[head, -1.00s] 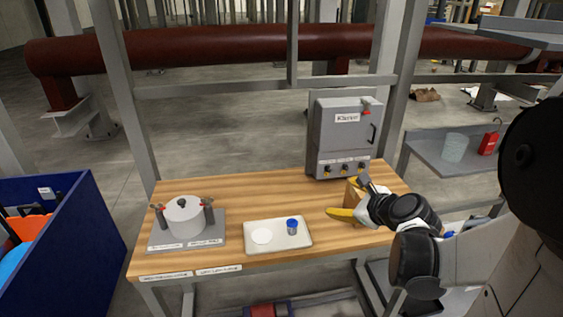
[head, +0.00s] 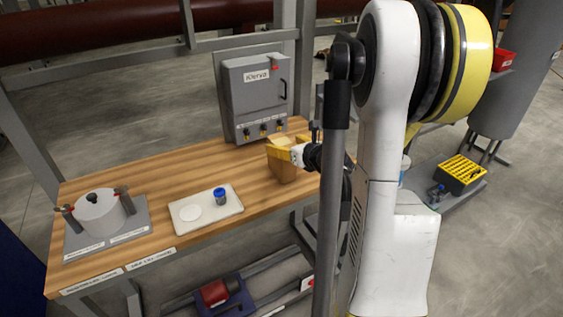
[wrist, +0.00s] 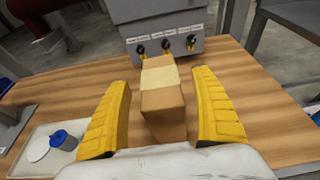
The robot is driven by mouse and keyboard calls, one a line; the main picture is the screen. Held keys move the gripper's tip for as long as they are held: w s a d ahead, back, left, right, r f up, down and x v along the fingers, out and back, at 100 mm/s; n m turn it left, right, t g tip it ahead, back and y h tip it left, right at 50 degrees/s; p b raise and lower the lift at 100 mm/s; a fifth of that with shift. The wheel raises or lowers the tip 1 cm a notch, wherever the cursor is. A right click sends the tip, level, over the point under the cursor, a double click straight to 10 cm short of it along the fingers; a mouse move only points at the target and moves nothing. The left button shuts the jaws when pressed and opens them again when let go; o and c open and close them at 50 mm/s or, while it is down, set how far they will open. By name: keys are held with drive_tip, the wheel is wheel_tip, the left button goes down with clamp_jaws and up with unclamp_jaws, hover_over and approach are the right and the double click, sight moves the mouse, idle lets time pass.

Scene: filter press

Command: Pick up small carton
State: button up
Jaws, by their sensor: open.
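The small carton (wrist: 162,100) is a brown cardboard box with a pale band over its top, standing on the wooden table. It also shows in the head view (head: 284,168), partly covered by my gripper. My gripper (wrist: 160,112) is open, with one yellow finger on each side of the carton in the wrist view. In the head view my gripper (head: 286,155) is at the carton near the table's right end.
A grey control box (head: 255,92) with knobs stands behind the carton. A white tray (head: 180,218) with a white disc and a blue-capped jar (head: 220,197) lies to the left. A pot-like vessel (head: 98,213) is at the far left.

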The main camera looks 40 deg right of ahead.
drive_tip(key=x, duration=0.2)
drive_tip(key=shift+w+f, duration=0.2)
drive_tip(key=shift+w, duration=0.1)
drive_tip(key=c, duration=1.5)
drive_tip(key=shift+r, duration=0.1)
